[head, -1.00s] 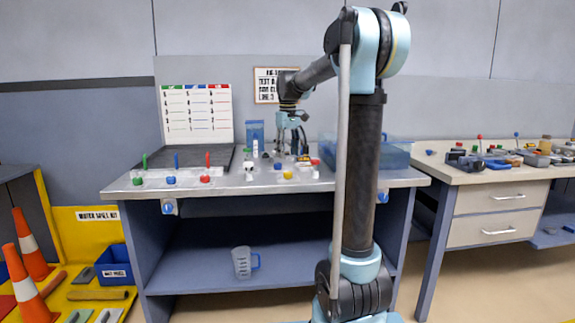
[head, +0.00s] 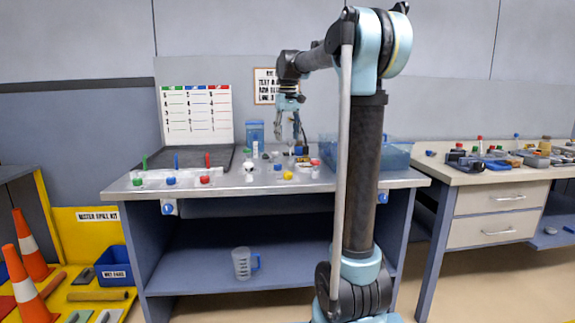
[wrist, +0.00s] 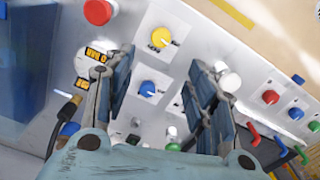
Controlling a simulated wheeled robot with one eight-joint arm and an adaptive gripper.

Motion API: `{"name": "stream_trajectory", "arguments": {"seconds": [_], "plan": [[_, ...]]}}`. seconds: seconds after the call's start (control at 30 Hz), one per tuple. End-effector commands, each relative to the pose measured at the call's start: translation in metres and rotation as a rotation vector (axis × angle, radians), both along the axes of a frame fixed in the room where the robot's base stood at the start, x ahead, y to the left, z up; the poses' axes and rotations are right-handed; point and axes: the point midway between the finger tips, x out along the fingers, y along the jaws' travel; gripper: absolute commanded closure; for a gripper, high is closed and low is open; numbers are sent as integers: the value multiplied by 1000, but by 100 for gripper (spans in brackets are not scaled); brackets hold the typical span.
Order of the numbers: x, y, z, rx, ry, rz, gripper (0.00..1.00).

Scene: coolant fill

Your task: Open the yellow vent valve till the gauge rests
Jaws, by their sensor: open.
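The yellow valve knob (head: 288,175) sits on a white mount near the front of the bench panel. In the wrist view the yellow knob (wrist: 161,37) has a small pale pointer mark and lies just beyond my fingertips. My gripper (head: 288,138) is open and empty above the panel; in the wrist view its two fingers (wrist: 160,68) are spread, with nothing between them touching. A white round face beside a "0 BAR" label (wrist: 97,52), probably the gauge, is partly hidden by the left finger; its needle cannot be read.
A blue knob (wrist: 147,88) and a red knob (wrist: 98,12) flank the yellow one. Red, blue and green levers (head: 207,160) stand at the bench's left. A blue translucent bin (head: 390,154) is at the right. A measuring jug (head: 242,263) stands on the lower shelf.

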Motion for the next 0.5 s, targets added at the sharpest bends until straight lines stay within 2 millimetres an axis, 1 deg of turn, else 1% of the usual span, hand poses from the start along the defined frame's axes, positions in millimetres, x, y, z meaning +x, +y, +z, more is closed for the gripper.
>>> {"name": "stream_trajectory", "arguments": {"seconds": [0.03, 0.1, 0.2, 0.27, 0.37, 0.5], "plan": [[0, 0, 8, 0, 0, -54, 49], [-1, 0, 16, 0, 0, -128, 49], [-1, 0, 25, 0, 0, -200, 49], [-1, 0, 26, 0, 0, -222, 49], [-1, 0, 22, 0, 0, -233, 49], [-1, 0, 4, 0, 0, -231, 49]]}}
